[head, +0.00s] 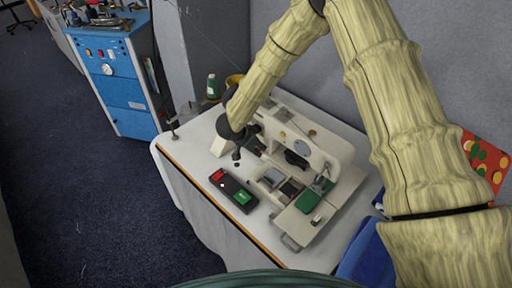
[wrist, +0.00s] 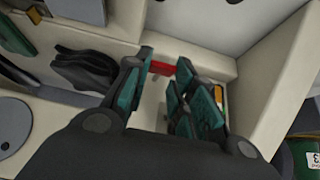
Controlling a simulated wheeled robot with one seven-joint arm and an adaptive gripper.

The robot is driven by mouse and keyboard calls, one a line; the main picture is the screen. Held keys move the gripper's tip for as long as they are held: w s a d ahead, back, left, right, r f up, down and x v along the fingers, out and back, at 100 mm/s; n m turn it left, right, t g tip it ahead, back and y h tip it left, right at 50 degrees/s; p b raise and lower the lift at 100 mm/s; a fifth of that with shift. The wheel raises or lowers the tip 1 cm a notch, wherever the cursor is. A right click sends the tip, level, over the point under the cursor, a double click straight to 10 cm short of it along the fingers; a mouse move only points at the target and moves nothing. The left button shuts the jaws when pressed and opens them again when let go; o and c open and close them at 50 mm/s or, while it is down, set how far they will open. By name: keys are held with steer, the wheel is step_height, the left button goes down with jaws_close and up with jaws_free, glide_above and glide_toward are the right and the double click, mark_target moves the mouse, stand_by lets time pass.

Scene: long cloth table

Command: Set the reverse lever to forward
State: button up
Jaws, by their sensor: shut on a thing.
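The cream sewing machine (head: 318,148) stands on the white table. My gripper (head: 238,153) is at the machine's left end, low beside its body. In the wrist view, the teal fingers of my gripper (wrist: 166,68) are closed around a small red piece (wrist: 162,68), which looks like the tip of the reverse lever. The rest of the lever is hidden by the fingers, and its setting cannot be told. In the head view the lever is hidden behind my gripper and wrist.
A dark box with red and green buttons (head: 233,191) lies on the table (head: 196,148) in front of the machine. A green bottle (head: 212,86) and a yellow round thing (head: 234,80) stand behind. A blue cabinet (head: 122,85) is at the left, beyond open floor.

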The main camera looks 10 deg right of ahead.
steer(key=shift+w+d, duration=0.1)
steer(key=o, duration=1)
steer(key=v, duration=1.2)
steer(key=shift+r, duration=0.1)
